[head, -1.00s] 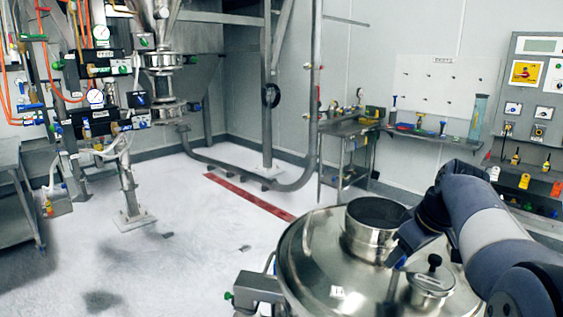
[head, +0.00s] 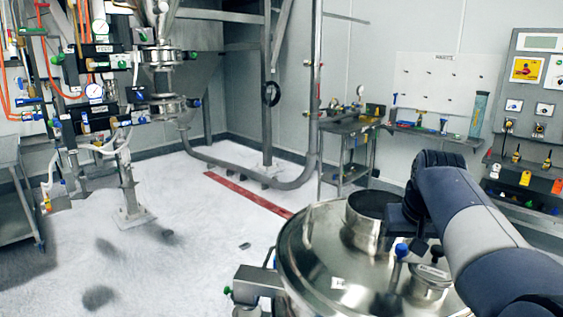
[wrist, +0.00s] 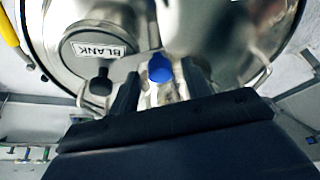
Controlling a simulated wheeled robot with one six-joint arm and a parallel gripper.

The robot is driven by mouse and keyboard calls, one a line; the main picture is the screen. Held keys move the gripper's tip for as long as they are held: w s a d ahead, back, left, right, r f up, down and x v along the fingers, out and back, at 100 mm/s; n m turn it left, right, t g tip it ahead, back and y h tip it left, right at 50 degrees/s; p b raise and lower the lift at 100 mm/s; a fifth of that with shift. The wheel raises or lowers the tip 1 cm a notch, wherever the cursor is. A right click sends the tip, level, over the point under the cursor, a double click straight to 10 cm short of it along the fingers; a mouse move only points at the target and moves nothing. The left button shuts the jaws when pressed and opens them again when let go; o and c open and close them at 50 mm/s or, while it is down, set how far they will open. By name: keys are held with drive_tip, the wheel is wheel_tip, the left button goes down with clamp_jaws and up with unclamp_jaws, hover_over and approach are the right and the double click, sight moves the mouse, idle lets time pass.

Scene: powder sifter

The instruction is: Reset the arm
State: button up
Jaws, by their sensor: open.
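My gripper (head: 412,243) is low over the right side of the large round steel vessel (head: 310,265). In the wrist view my gripper (wrist: 160,82) has its two dark fingers apart. A blue knob-like piece (wrist: 160,68) shows between the fingers and also in the head view (head: 402,250). I cannot tell whether the fingers touch it or what it is fixed to. A small round lid labelled BLANK (wrist: 95,50) with a black knob (wrist: 101,84) is beside the fingers.
An open steel collar (head: 368,222) rises from the vessel top close to my arm. A steel side table (head: 345,128) and wall panel (head: 535,110) stand behind. Pipe and valve equipment (head: 160,90) is at left. The white floor between is mostly clear.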

drive_tip(key=shift+a+m+h+b, duration=0.1)
drive_tip(key=shift+m+h+b, duration=0.5)
drive_tip(key=shift+m, duration=0.9)
drive_tip(key=shift+s+r+g, duration=0.15)
drive_tip(key=shift+r+g, duration=0.15)
drive_tip(key=shift+r, duration=0.1)
